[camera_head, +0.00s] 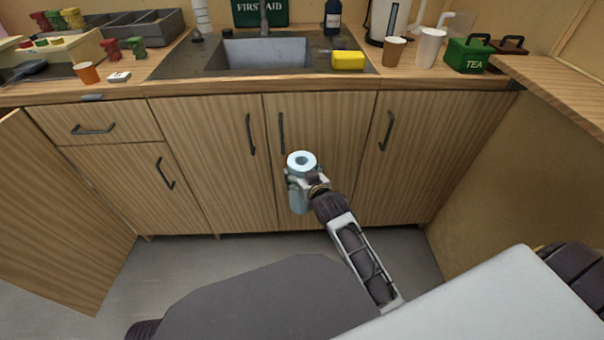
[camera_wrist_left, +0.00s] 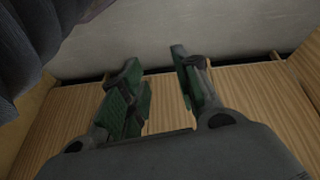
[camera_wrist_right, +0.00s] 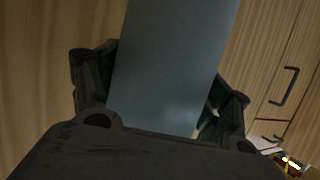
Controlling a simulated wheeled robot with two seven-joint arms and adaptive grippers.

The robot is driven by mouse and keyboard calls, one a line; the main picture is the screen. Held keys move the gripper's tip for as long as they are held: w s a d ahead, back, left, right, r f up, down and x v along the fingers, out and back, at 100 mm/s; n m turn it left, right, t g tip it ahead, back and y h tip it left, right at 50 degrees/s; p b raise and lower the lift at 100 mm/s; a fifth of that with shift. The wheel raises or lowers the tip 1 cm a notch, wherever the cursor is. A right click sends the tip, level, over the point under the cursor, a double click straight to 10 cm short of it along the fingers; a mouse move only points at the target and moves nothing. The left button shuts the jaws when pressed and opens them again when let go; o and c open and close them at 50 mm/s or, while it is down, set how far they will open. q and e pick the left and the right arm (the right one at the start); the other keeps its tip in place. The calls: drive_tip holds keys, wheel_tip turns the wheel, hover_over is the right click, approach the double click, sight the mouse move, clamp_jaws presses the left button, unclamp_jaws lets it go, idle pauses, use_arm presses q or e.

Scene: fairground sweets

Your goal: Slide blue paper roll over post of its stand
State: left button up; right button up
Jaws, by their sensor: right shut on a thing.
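The blue paper roll (camera_head: 299,197) is a pale blue upright cylinder with a round hole in its top end. My right gripper (camera_head: 303,180) is shut on it and holds it in the air in front of the lower cabinet doors. In the right wrist view the roll (camera_wrist_right: 172,65) fills the space between the two fingers. My left gripper (camera_wrist_left: 158,88) is open and empty, seen only in the left wrist view. I cannot make out a bare stand post for the roll in any view.
The wooden counter (camera_head: 225,89) runs behind the roll. It carries a sink (camera_head: 265,54), a yellow sponge (camera_head: 348,61), cups, a green tea tin (camera_head: 467,54) and an orange cup (camera_head: 87,73). A cabinet door (camera_head: 50,215) stands open at left.

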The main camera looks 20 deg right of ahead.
use_arm(q)
drive_tip(key=s+a+f+g+y+p, duration=0.1)
drive_tip(key=s+a+f+p, duration=0.3)
drive_tip(key=p, duration=0.9)
drive_tip(key=s+a+f+g+y+p, duration=0.15)
drive_tip(key=s+f+p, duration=0.45)
drive_tip(key=p, duration=0.6)
drive_tip(key=s+a+r+p, duration=0.1)
drive_tip(key=s+a+p, duration=0.1)
drive_tip(key=s+p, duration=0.5)
drive_tip(key=s+a+r+p, duration=0.2)
drive_tip(key=s+a+p, duration=0.1)
drive_tip(key=s+p, duration=0.4)
drive_tip(key=shift+s+a+g, duration=0.25)
drive_tip(key=shift+s+g, duration=0.05)
drive_tip(key=shift+g, duration=0.05)
idle(1.2)
